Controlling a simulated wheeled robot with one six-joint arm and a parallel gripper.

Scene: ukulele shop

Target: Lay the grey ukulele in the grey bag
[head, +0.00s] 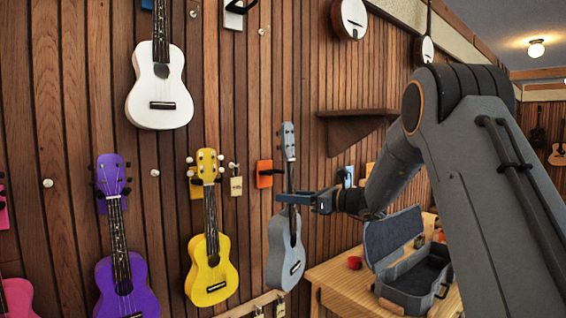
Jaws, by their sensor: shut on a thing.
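The grey ukulele (285,252) hangs upright in front of the slatted wall in the head view, head up and body down. My gripper (292,198) is shut on its neck, just above the body. An orange wall hanger (264,174) is just left of the ukulele's neck; I cannot tell whether the ukulele still touches it. The grey bag (420,282) is an open case on the wooden table at the lower right, its lid (392,232) raised at the back. My arm hides part of its right side.
A yellow ukulele (211,262) and a purple one (121,270) hang to the left, a white one (160,90) above. A wooden shelf (352,122) juts from the wall. A small red object (354,262) lies on the table (335,280) beside the case.

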